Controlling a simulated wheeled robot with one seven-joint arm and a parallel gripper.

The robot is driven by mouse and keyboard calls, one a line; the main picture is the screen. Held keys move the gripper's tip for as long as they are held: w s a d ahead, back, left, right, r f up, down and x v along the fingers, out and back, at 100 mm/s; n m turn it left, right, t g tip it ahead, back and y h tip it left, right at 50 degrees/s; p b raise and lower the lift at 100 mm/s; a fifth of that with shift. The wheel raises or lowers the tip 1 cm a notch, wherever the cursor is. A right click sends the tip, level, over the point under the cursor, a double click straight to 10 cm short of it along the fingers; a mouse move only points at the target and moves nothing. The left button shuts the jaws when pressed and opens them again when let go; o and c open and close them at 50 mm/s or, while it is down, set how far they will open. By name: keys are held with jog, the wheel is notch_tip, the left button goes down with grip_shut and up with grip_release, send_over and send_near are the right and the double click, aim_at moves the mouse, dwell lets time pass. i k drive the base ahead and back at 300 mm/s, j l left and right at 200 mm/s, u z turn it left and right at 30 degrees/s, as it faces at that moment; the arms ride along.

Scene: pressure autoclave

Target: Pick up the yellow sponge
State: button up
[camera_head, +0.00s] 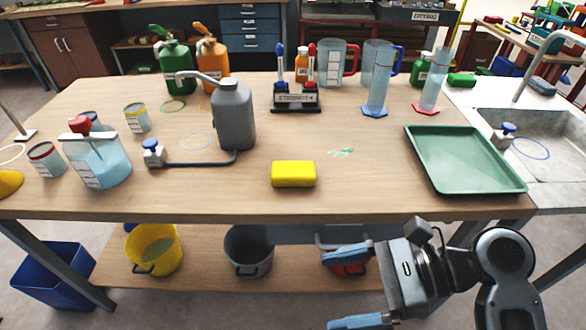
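The yellow sponge (293,174) is a small block lying flat on the wooden table (240,197), near its front edge and about the middle. Nothing touches it. My gripper (352,288) is at the lower right, in front of the table and nearer to the camera, apart from the sponge. Its two blue-tipped fingers point left and stand wide apart with nothing between them.
A green tray (467,187) lies right of the sponge. A grey canister (235,116) with a pipe stands behind left, and a jar of blue liquid (100,158) farther left. Cylinders and jugs line the back. Table around the sponge is clear.

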aim_at(284, 174)
jog(key=i, duration=0.95)
